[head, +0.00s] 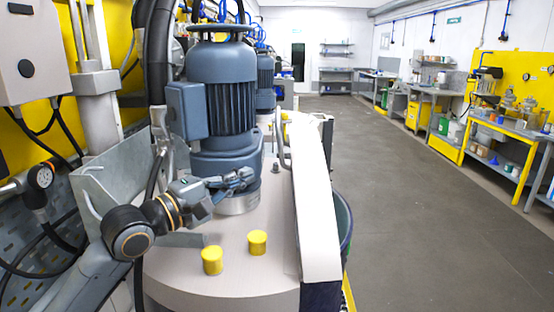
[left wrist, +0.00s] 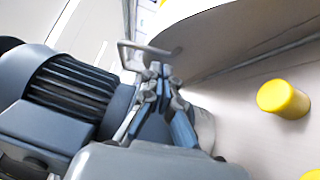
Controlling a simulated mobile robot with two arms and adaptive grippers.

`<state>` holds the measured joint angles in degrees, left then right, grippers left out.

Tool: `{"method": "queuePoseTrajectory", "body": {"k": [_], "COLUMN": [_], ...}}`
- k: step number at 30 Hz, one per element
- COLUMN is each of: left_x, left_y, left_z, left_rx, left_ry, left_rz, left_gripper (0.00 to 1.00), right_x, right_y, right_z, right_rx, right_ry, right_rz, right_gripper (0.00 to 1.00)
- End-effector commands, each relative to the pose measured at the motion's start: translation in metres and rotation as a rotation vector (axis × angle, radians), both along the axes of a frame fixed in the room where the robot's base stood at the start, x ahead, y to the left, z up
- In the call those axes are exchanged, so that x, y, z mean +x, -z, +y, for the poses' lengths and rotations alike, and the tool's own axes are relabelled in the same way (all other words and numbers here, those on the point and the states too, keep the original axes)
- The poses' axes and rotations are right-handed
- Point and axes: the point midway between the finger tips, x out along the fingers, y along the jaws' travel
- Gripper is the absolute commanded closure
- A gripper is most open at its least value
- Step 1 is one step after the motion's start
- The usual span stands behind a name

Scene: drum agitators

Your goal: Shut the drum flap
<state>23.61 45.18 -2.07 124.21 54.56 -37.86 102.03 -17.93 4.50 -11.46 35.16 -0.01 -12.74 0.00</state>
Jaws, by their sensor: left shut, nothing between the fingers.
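The drum flap (head: 315,205) is a long pale panel standing raised at the right side of the drum top (head: 220,268). A grey bar handle (head: 281,140) sits on its side facing the motor. In the left wrist view the flap (left wrist: 225,35) rises beyond my fingers, with the handle (left wrist: 140,50) near their tips. My left gripper (head: 246,176) is shut and empty, above the drum top beside the motor's base. It also shows in the left wrist view (left wrist: 160,76). My right gripper is not in view.
A blue-grey motor (head: 222,95) stands on the drum top, close behind my left gripper. Two yellow caps (head: 212,260) (head: 257,242) stick up in front. More agitators line up behind. The grey floor (head: 400,190) on the right is clear up to the workbenches.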

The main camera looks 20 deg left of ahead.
Motion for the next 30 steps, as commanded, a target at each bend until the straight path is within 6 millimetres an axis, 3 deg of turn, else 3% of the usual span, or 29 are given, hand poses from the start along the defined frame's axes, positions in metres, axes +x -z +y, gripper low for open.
{"method": "queuePoseTrajectory", "body": {"k": [6, 15, 30], "left_x": [0.041, 0.048, 0.051], "left_y": [-0.009, -0.010, -0.010], "left_z": [-0.023, -0.056, -0.059], "left_rx": [-0.002, 0.000, 0.005], "left_ry": [0.000, 0.000, -0.001], "left_rz": [-0.001, -0.001, 0.001], "left_gripper": [1.00, 1.00, 1.00], "right_x": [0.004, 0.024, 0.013], "right_y": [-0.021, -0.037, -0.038], "right_z": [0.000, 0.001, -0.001], "right_rx": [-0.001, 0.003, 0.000], "right_ry": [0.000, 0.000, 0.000], "right_rz": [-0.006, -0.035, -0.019], "right_gripper": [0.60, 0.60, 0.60]}}
